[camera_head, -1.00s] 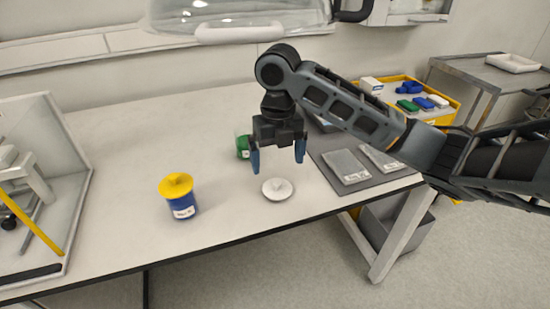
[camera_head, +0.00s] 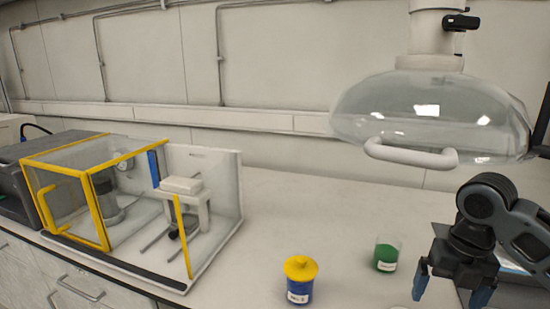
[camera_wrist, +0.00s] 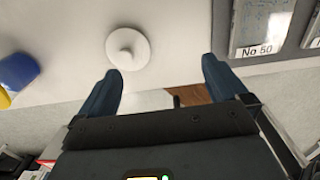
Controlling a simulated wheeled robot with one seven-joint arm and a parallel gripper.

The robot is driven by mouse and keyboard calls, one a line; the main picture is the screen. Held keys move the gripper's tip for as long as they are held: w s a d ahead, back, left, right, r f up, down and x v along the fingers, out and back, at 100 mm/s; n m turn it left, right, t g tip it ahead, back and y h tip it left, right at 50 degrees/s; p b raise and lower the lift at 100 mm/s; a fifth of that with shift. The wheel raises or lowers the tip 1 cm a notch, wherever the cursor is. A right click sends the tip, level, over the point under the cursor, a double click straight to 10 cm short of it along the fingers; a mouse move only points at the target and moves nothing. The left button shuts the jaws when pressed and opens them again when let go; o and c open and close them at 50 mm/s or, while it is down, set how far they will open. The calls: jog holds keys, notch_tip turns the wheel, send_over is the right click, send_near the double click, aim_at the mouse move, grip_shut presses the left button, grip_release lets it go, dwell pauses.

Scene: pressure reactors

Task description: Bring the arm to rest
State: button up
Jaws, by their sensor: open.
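My gripper (camera_head: 452,282) hangs at the lower right of the head view, pointing down over the bench, with its two blue fingers apart and nothing between them. In the wrist view the fingers (camera_wrist: 160,85) are spread wide. A white round lid with a knob (camera_wrist: 128,47) lies on the bench just beyond the left finger, apart from it. In the head view only a sliver of the lid shows at the bottom edge. My arm reaches in from the right edge.
A blue jar with a yellow lid (camera_head: 299,282) and a glass with green contents (camera_head: 386,254) stand left of my gripper. A clear hood (camera_head: 430,115) hangs above. A yellow-framed enclosure (camera_head: 100,200) stands at left. A grey mat with a labelled plate (camera_wrist: 262,25) lies right.

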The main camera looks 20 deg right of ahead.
jog(key=w+a+r+m+t+y, duration=0.15)
jog(key=a+m+t, duration=0.3)
jog(key=a, duration=0.65)
jog(key=w+a+m+t+y, duration=0.3)
jog(key=a+m, duration=0.2)
jog(key=a, duration=0.5)
jog(key=w+a+r+m+t+y, duration=0.1)
jog(key=w+a+m+t+y, duration=0.25)
jog(key=a, duration=0.75)
jog(key=s+d+f+m+t+h, duration=0.15)
jog(key=s+f+m+h, duration=0.25)
jog(key=s+m, duration=0.5)
jog(key=s+d+f+m+t+h, duration=0.1)
jog(key=s+f+m+t+h, duration=0.15)
jog(key=s+m, duration=0.65)
jog(key=s+d+r, duration=0.1)
jog(key=s+d, duration=0.2)
jog(key=s, duration=0.4)
jog(key=s+d+r+n+h, duration=0.1)
jog(key=s+d+r, duration=0.1)
jog(key=s, duration=0.4)
jog(key=s+d+r+n, duration=0.1)
jog(key=s+d, duration=0.2)
jog(key=s, duration=0.4)
jog(key=shift+s+d+r+h, duration=0.25)
jog(key=shift+s+d+h, duration=0.05)
jog(key=shift+d+h, duration=0.05)
